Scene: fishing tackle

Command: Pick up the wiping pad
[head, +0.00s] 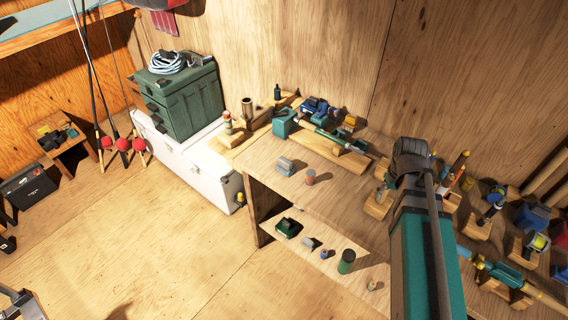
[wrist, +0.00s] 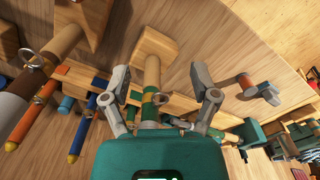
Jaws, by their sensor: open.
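A small grey-blue block (head: 285,166), which looks like the wiping pad, lies on the bench top near its left end. It also shows in the wrist view as a grey block (wrist: 270,95) at the right. My gripper (wrist: 162,96) is open with its fingers spread over the bench. The pad is off to the right of the fingers and apart from them. Between the fingers I see a wooden stand with a banded rod (wrist: 151,98); I cannot tell whether anything touches. In the head view my arm hides the gripper.
A short grey and orange cylinder (head: 310,177) stands beside the pad. Wooden stands with rods and reels crowd the back and right of the bench (head: 262,158). A lower shelf holds a dark green box (head: 288,227) and a green cylinder (head: 346,261).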

